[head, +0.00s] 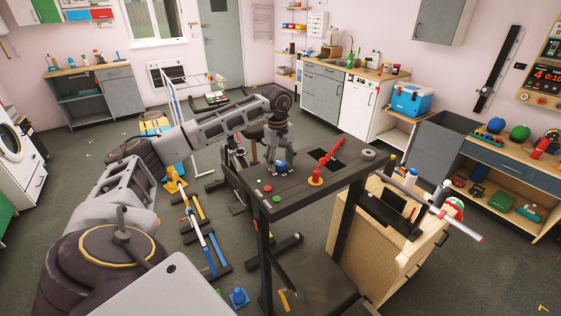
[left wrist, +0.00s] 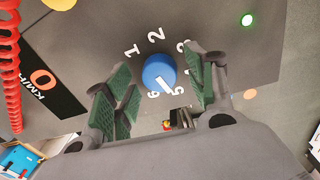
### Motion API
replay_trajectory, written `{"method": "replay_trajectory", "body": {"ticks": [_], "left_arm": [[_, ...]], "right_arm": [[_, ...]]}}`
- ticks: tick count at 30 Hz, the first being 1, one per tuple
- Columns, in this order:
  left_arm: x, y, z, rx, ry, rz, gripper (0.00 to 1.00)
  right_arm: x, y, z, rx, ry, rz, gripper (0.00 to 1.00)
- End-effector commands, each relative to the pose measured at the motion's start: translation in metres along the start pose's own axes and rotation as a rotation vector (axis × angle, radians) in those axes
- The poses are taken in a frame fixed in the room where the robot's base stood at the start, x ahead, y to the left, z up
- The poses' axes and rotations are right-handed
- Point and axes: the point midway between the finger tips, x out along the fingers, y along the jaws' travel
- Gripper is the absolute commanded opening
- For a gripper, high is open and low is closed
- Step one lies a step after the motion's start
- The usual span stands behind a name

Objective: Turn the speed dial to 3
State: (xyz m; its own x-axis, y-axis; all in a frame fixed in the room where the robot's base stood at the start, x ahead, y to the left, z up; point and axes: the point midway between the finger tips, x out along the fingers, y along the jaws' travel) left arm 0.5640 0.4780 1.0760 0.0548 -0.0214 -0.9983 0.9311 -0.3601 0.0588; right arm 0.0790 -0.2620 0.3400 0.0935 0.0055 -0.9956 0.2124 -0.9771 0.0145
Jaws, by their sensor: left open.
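The blue speed dial (head: 281,165) sits on the dark treadmill console (head: 300,190). In the left wrist view the dial (left wrist: 158,70) is round, with a white pointer mark on its lower side between the 5 and the 6. My left gripper (head: 277,150) is above the dial. Its green-padded fingers (left wrist: 164,80) are open, one on each side of the dial; I cannot tell whether they touch it. My right gripper is not in view.
The console also bears a green button (head: 277,199), a red button (head: 267,188), a red coiled cord (head: 331,152) and a display (left wrist: 42,85) reading 0 KM/H. A wooden cabinet (head: 375,235) stands right of it. Racked coloured tools (head: 203,235) stand on the left floor.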

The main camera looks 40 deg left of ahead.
Motion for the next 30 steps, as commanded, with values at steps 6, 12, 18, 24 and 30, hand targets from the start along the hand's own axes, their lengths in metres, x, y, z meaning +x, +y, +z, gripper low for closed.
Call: {"method": "replay_trajectory", "body": {"ticks": [6,12,18,24,30], "left_arm": [[0.0032,-0.0001,-0.0002,0.0,0.0,0.0,0.55],[0.003,-0.0001,-0.0002,0.0,0.0,0.0,0.49],[0.0029,-0.0001,-0.0001,0.0,0.0,0.0,0.23],[0.0028,-0.0002,-0.0001,-0.001,0.0,0.0,0.1],[0.0028,-0.0001,-0.0001,-0.018,0.001,0.0,0.1]], "right_arm": [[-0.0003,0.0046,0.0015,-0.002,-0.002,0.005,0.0],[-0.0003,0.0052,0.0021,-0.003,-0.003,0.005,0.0],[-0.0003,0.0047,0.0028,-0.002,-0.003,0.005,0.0],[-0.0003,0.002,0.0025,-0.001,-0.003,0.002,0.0],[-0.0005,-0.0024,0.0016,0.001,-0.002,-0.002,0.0]]}}
